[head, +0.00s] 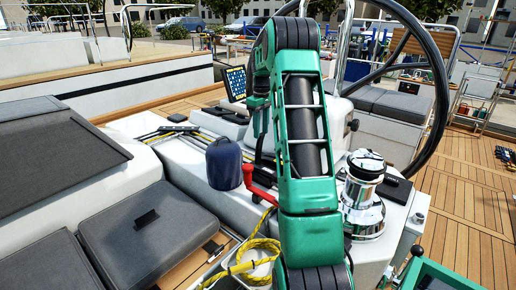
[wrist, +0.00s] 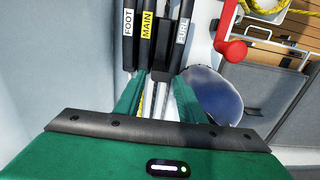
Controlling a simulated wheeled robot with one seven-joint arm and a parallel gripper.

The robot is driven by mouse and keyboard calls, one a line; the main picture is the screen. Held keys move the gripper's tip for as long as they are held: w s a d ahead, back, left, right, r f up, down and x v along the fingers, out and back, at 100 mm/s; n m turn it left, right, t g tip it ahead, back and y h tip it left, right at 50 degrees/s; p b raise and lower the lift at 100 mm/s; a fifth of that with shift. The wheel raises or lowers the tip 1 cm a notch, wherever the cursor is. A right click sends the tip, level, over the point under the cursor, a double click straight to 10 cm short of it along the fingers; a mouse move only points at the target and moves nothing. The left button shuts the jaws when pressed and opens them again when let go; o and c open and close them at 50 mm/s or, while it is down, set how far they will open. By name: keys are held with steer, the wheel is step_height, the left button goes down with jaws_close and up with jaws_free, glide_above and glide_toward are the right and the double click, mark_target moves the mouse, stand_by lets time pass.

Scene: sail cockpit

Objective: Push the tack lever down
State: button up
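In the wrist view, black levers stand side by side at the top. Their labels read FOOT (wrist: 128,28), MAIN (wrist: 147,28) and FURL (wrist: 181,38). Another dark lever part (wrist: 163,42) shows between MAIN and FURL, with no label visible. I see no label reading TACK, so I cannot tell which lever that is. My gripper (wrist: 160,82) is green, with its two fingers apart and nothing gripped between them. The fingertips lie over the near ends of the levers; whether they touch is unclear. In the head view my arm hides most of the lever area.
A dark blue rounded container (head: 224,163) stands close to the levers, beside my right finger in the wrist view (wrist: 218,92). A red handle (head: 260,188) and yellow rope (head: 245,262) are nearby. A chrome winch (head: 364,190) and steering wheel (head: 440,85) are to the right.

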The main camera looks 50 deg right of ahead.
mark_target(261, 145)
step_height(261, 145, down, 8)
steer(key=shift+r, duration=0.1)
stand_by(0.4)
